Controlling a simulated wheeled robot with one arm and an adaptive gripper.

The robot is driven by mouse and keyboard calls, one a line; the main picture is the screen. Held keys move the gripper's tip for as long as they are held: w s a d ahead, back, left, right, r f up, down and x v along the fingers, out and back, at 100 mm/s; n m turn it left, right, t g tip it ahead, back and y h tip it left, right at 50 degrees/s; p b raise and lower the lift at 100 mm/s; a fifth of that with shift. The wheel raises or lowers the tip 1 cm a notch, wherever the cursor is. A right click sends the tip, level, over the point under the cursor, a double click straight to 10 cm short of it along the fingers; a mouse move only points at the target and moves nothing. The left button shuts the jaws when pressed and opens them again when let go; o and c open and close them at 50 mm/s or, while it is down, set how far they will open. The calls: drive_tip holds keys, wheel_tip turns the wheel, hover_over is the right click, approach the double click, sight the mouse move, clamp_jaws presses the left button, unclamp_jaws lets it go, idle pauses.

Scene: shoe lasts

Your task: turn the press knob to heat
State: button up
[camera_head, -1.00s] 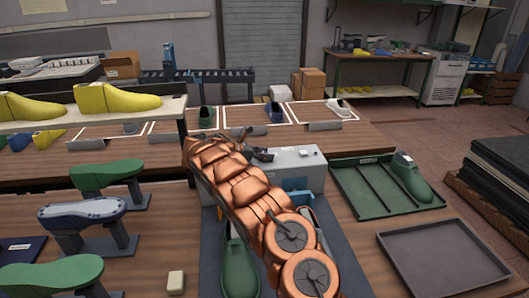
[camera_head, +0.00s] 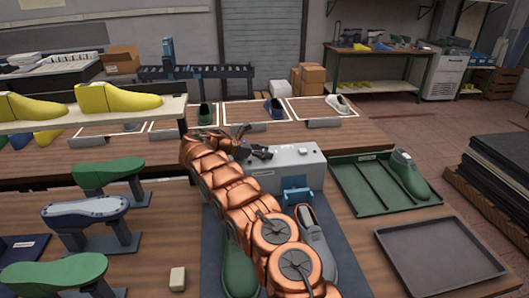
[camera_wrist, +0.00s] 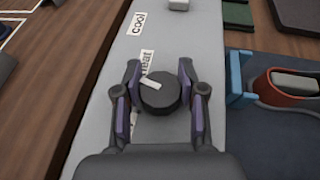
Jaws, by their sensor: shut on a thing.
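The press (camera_head: 295,165) is a light grey box on the bench in the head view. Its top fills the middle of the wrist view (camera_wrist: 205,45). The round dark knob (camera_wrist: 160,94) has a white pointer bar, which points to the upper left, toward the lower edge of the "heat" label (camera_wrist: 146,62). The "cool" label (camera_wrist: 138,22) lies farther up. Another label below the knob is mostly hidden. My gripper (camera_wrist: 159,93) is shut on the knob, one finger on each side. In the head view my gripper (camera_head: 258,153) is small at the press's left end.
A blue clamp (camera_head: 297,192) is on the press front. A grey shoe (camera_head: 316,245) and a green last (camera_head: 238,265) lie close to my arm. A green tray (camera_head: 350,190) with a green last stands right of the press. An empty grey tray (camera_head: 440,260) is at front right.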

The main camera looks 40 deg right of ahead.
sight(262, 151)
drive_tip(key=o, duration=1.2)
drive_tip(key=v, duration=0.6)
drive_tip(key=shift+w+a+f, duration=0.1)
drive_tip(key=shift+w, duration=0.05)
drive_tip(key=shift+a+r, duration=0.3)
drive_tip(key=shift+a, duration=0.25)
